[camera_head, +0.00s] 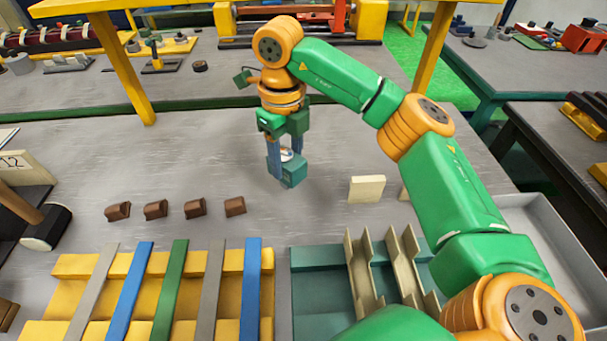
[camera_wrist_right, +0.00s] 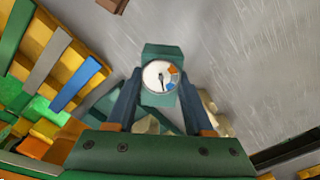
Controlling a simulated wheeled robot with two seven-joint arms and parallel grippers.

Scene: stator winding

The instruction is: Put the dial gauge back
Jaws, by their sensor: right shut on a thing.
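The dial gauge (camera_wrist_right: 160,76) has a round white face with orange and blue marks on a teal block. In the right wrist view it sits between the two blue fingers of my right gripper (camera_wrist_right: 157,101), which is shut on it. In the head view my right gripper (camera_head: 285,158) points down over the grey table, with the teal gauge (camera_head: 293,172) at its fingertips. The gauge seems to be just above the tabletop, but I cannot tell the exact gap. My left gripper is not in view.
Several brown blocks (camera_head: 195,208) lie left on the table (camera_head: 200,140). A cream block (camera_head: 367,188) stands to the right. In front are a yellow rack (camera_head: 62,300) with coloured strips and a teal tray (camera_head: 310,262) with beige channels (camera_head: 362,275). A yellow post (camera_head: 125,70) rises at left.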

